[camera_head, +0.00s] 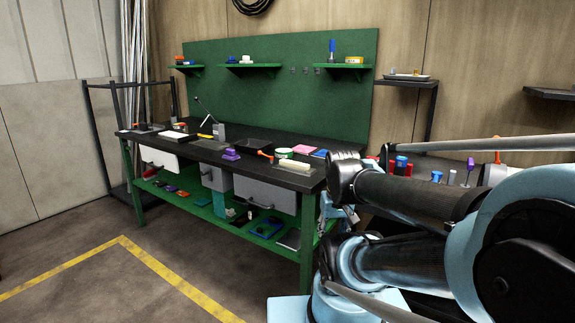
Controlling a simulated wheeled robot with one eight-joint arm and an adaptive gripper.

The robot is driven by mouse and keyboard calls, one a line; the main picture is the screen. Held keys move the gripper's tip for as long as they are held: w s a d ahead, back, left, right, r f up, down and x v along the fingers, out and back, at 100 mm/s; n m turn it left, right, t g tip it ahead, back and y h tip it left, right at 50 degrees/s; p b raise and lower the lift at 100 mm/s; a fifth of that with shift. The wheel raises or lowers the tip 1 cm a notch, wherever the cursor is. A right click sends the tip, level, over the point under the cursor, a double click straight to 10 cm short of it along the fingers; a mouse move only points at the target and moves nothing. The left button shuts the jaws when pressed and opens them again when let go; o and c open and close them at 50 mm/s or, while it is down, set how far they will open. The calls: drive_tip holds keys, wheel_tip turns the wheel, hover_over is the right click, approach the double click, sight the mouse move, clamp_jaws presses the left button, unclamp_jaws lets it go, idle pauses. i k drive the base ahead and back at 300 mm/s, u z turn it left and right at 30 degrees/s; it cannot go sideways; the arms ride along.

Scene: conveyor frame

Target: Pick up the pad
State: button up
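Several small things lie on the black top of a green workbench (225,148). Flat pad-like ones are a pink square (304,150) towards the right end and a white rectangle (174,135) on the left. A pale cream block (294,165) lies near the front right edge. I cannot tell which of these is the pad. My arm fills the right of the picture, in front of the bench's right end. I cannot make out my gripper's fingers, and nothing is seen held.
Grey drawers (266,194) hang under the benchtop, above a green lower shelf (200,205) with small items. A green backboard (285,95) stands behind. Floor with a yellow line (165,272) is clear in front.

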sight(230, 156)
drive_tip(key=z, duration=2.25)
drive_tip(key=k, duration=1.4)
drive_tip(key=u, duration=2.1)
